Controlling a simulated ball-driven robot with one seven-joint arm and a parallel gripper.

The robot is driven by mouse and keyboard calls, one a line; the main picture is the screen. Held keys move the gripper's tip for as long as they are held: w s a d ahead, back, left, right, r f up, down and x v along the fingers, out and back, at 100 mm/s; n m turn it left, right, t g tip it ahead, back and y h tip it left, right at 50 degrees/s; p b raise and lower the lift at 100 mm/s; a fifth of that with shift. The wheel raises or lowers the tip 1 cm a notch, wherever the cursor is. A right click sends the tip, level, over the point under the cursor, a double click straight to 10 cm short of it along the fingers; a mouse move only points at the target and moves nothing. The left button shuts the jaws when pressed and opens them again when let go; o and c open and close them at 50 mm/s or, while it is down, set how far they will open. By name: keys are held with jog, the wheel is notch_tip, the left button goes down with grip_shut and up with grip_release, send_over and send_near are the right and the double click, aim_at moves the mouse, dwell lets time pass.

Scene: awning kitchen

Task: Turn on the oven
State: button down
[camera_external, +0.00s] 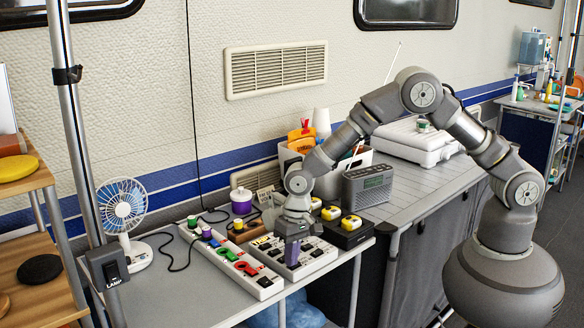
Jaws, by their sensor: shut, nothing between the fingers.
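I cannot pick out an oven for certain in the external view. Switch labels are too small to read. My gripper (291,262) is shut and empty, pointing down at the wider panel and covering part of it. I cannot tell whether it touches a switch.
A small fan (123,213) stands at the table's left, near a post with a black LAMP switch (109,268). A grey radio (368,187) stands on the counter. The table's front left is clear.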

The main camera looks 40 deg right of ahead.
jog(key=shift+s+d+f, duration=0.1)
jog(key=shift+d+f, duration=0.05)
jog(key=shift+d, duration=0.7)
jog(key=shift+a, duration=0.1)
notch_tip(320, 180, up, 14)
jog(key=d+p, duration=0.1)
jog(key=p, duration=0.5)
jog(key=shift+d+p, duration=0.35)
jog(key=shift+d, duration=0.05)
